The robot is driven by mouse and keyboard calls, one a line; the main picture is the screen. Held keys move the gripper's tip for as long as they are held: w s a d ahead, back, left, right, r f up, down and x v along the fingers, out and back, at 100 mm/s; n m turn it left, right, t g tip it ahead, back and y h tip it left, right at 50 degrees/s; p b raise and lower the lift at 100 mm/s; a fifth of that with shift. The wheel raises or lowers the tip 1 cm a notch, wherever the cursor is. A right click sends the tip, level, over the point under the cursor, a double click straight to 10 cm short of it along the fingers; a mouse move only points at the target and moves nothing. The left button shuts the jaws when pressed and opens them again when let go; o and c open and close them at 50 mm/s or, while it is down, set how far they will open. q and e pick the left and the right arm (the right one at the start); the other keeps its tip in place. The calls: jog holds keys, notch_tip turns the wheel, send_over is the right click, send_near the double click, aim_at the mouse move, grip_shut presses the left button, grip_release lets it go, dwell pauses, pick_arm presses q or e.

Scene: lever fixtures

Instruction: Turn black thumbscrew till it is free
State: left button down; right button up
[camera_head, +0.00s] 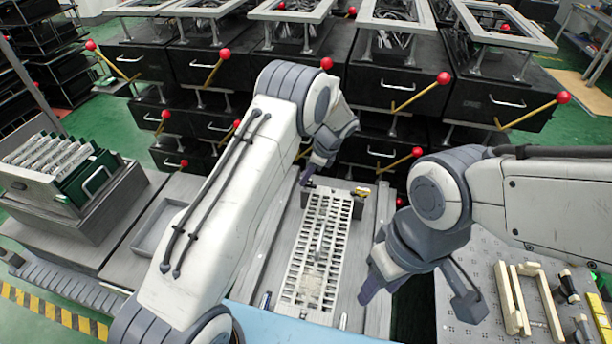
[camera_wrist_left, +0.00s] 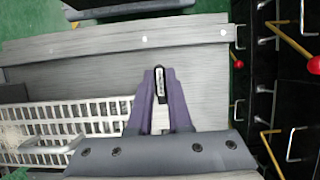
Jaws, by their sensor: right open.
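My left gripper (camera_head: 308,174) is over the far left end of the pale slotted plate (camera_head: 320,240), its fingers pointing down. In the left wrist view, its purple fingers (camera_wrist_left: 160,76) stand close together, with a small dark-edged, light-middled piece (camera_wrist_left: 160,86) between their tips. I cannot tell whether this is the black thumbscrew or whether the fingers grip it. The thumbscrew cannot be made out clearly in the head view. My right gripper (camera_head: 418,296) is open and empty, right of the plate's near end.
A dark block (camera_head: 358,206) stands by the plate's far right end. Black drawer units (camera_head: 395,85) with red-knobbed yellow levers (camera_head: 420,92) line the back. A perforated board (camera_head: 465,322) with pale wooden bars (camera_head: 508,298) is at right. A grey tray (camera_head: 150,240) lies left.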

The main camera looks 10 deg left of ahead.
dwell(0.3)
pick_arm(q)
jog(key=shift+r+n+g+p, duration=0.1)
jog(key=shift+n+g+p, duration=0.4)
jog(key=shift+n+p, duration=0.6)
jog(key=shift+n+g, duration=0.3)
jog(key=shift+n, duration=0.8)
jog(key=shift+w+n+g+h, duration=0.1)
jog(key=shift+n+g+h, duration=0.2)
jog(key=shift+n, duration=0.7)
jog(key=n+g, duration=0.1)
jog(key=n, duration=0.1)
jog(key=shift+n+h, duration=0.3)
jog(key=n+h+b, duration=0.1)
jog(key=n, duration=0.2)
jog(key=shift+n+g, duration=0.3)
jog(key=shift+g, duration=0.1)
jog(key=n+h, duration=0.2)
jog(key=n, duration=0.3)
